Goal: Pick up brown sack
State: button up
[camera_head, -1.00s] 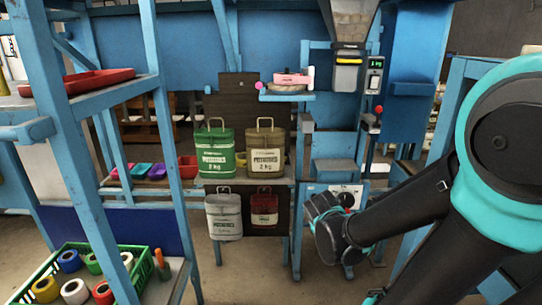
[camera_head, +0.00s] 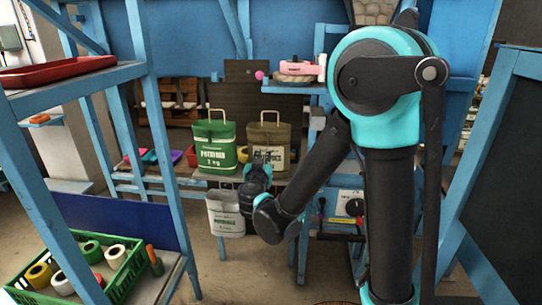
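The brown sack (camera_head: 281,134), with a pale label and a tan handle, stands upright on a shelf behind the green sack's right side. My gripper (camera_head: 262,166) is in front of the brown sack's lower left part and hides some of its label. The gripper points away from the camera, so its fingers are hard to make out. I cannot tell whether it touches the sack or whether it is open or shut.
A green sack (camera_head: 214,146) stands left of the brown one. A white sack (camera_head: 224,213) hangs below. A pink-topped device (camera_head: 299,69) is above right. A blue rack at left holds a red tray (camera_head: 60,71) and a green crate (camera_head: 118,281) of tape rolls.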

send_near(267, 135)
jog(key=w, duration=0.4)
jog(key=shift+w+d, duration=0.1)
jog(key=shift+w, duration=2.35)
grip_shut()
